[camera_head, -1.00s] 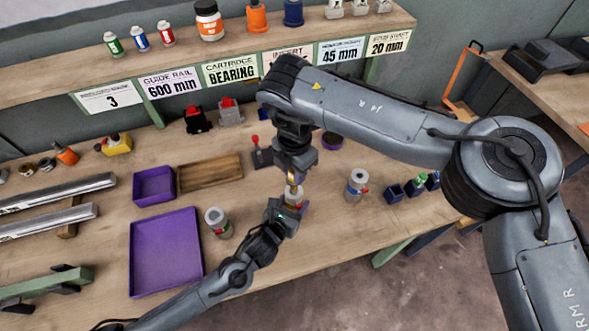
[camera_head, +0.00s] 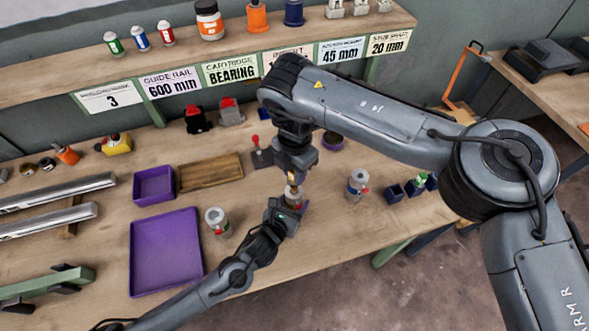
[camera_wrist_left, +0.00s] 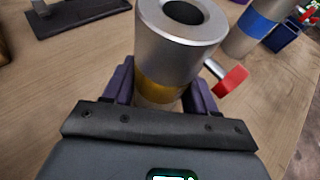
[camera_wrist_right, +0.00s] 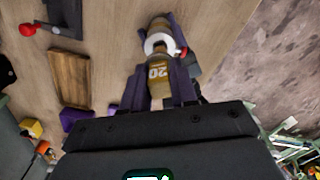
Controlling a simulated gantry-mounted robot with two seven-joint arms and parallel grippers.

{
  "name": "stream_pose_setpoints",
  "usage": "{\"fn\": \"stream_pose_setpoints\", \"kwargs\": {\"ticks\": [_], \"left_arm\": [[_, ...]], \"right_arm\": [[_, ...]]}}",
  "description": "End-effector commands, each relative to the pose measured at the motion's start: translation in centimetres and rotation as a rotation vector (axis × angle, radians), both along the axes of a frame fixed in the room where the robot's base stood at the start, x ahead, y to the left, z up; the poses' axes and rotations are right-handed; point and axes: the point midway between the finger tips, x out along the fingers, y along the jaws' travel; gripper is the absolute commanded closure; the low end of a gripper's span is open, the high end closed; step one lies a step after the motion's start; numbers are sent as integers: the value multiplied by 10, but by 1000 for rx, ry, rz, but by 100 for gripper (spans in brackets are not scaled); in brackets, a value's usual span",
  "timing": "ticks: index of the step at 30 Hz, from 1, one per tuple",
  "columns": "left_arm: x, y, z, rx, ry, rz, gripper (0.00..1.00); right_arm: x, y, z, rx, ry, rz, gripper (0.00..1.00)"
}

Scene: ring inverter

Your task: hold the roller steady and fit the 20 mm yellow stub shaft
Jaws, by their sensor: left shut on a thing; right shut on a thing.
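My left gripper (camera_head: 289,203) is shut around a silver roller (camera_head: 293,190). In the left wrist view the roller (camera_wrist_left: 180,40) stands between the dark fingers, with a yellow band low down and a dark open bore on top. A pin with a red knob (camera_wrist_left: 232,80) sticks out beside it. My right gripper (camera_head: 294,176) is above the roller, shut on the yellow stub shaft. In the right wrist view the shaft (camera_wrist_right: 157,75) shows "20" and points at the roller's pale ring end (camera_wrist_right: 160,43). I cannot tell whether the two touch; no shaft shows in the left wrist view.
A silver roller with a blue band (camera_head: 357,185) stands to the right and another roller (camera_head: 217,221) to the left. A purple tray (camera_head: 166,252), small purple bin (camera_head: 154,186) and wooden tray (camera_head: 209,171) lie at left. Small dark blue bins (camera_head: 396,193) stand near the right edge.

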Motion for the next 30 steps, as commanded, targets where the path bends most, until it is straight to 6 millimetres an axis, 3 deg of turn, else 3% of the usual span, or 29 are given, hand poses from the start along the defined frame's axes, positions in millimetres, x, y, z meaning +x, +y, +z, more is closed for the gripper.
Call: {"fn": "stream_pose_setpoints", "kwargs": {"ticks": [30], "left_arm": [[0,0,-1,2,1,0,92]], "right_arm": [[0,0,-18,1,-1,0,100]]}}
